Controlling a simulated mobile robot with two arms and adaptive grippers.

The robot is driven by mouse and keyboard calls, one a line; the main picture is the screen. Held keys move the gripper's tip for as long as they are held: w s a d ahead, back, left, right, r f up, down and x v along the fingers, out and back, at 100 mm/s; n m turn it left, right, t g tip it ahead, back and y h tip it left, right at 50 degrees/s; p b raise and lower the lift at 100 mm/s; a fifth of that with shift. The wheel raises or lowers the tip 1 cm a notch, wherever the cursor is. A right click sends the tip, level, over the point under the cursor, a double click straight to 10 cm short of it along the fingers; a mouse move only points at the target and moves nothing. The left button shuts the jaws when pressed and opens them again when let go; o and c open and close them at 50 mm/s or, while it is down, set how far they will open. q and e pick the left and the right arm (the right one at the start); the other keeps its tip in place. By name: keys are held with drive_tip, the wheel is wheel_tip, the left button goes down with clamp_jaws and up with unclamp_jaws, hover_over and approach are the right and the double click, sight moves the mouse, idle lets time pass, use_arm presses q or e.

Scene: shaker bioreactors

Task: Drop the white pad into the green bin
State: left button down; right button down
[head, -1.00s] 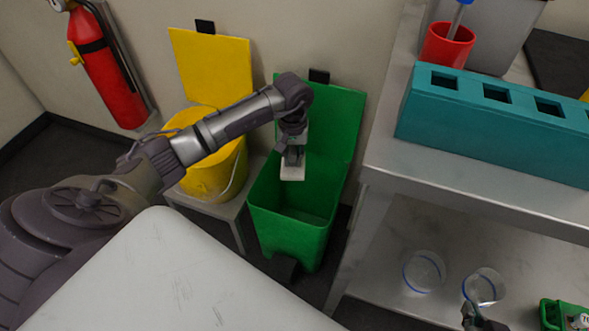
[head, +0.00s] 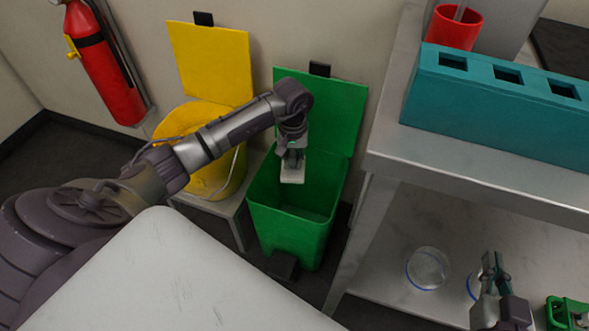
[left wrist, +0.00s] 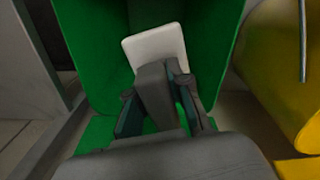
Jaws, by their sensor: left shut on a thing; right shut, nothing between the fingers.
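The green bin (head: 290,236) stands on the floor with its lid up against the wall. My left gripper (head: 292,163) is over the bin's opening and shut on the white pad (head: 292,177). In the left wrist view the pad (left wrist: 155,46) shows beyond the fingers (left wrist: 165,90), with the green bin (left wrist: 85,50) around and behind it. The pad hangs above the bin's floor, and its exact height in the bin is hard to tell. My right gripper (head: 490,267) is shut and empty, at the lower right by the shelf.
A yellow bin (head: 215,178) with a raised lid stands left of the green bin. A metal bench (head: 450,175) at the right holds a teal rack (head: 495,110) and red cup (head: 455,27). Clear dishes (head: 428,268) lie on its lower shelf. A fire extinguisher (head: 100,65) hangs on the wall.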

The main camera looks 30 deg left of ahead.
use_arm(q)
drive_tip(key=c, duration=1)
unclamp_jaws()
wheel_tip(320, 180, up, 12)
drive_tip(key=shift+r, duration=0.1)
